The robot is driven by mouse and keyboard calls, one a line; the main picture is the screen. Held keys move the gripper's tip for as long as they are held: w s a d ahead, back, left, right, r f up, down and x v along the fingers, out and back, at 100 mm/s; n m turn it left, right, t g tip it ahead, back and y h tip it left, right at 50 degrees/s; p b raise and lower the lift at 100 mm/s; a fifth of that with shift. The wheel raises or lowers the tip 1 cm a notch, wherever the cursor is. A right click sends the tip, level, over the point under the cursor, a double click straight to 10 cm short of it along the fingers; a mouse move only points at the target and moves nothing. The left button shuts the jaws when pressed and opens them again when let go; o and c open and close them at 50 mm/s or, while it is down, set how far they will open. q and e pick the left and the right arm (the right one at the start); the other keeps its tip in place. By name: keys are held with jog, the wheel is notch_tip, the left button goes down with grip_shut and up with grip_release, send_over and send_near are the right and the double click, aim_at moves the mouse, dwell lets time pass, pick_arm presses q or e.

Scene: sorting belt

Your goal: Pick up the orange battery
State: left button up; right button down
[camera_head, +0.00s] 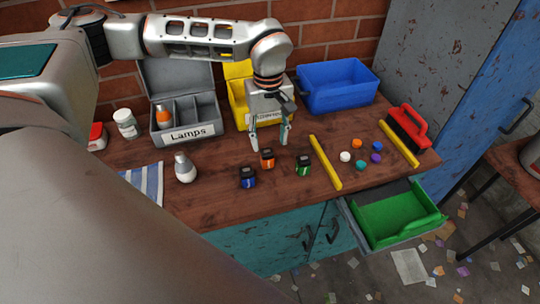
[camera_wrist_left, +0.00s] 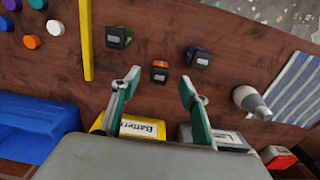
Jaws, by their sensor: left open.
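The orange battery (camera_head: 267,158) is a small block with a black top, on the wooden table in front of the bins. In the left wrist view the orange battery (camera_wrist_left: 160,72) lies between and just beyond the fingertips. My left gripper (camera_head: 269,144) is open and empty, pointing down just behind and above it. Its two teal-grey fingers also show in the left wrist view (camera_wrist_left: 160,80). A blue battery (camera_head: 247,178) stands to the front left and a green battery (camera_head: 303,166) to the right. My right gripper is not in view.
Behind are a yellow bin (camera_head: 238,104), a grey Lamps box (camera_head: 190,133) and a blue bin (camera_head: 340,86). A yellow bar (camera_head: 325,162) lies right of the green battery, with several coloured caps beyond. A green drawer tray (camera_head: 398,214) is open at front.

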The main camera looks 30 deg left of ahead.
aim_at(267, 151)
pick_arm(q)
jog(key=shift+w+a+f, duration=0.1)
jog(key=shift+a+f, duration=0.05)
jog(key=shift+a, duration=0.25)
jog(key=shift+f, duration=0.85)
jog(key=f, duration=0.5)
jog(key=shift+w+a+f, duration=0.3)
jog(key=shift+w+a, duration=0.05)
jog(key=shift+w, duration=0.05)
jog(key=shift+c, duration=0.3)
grip_shut()
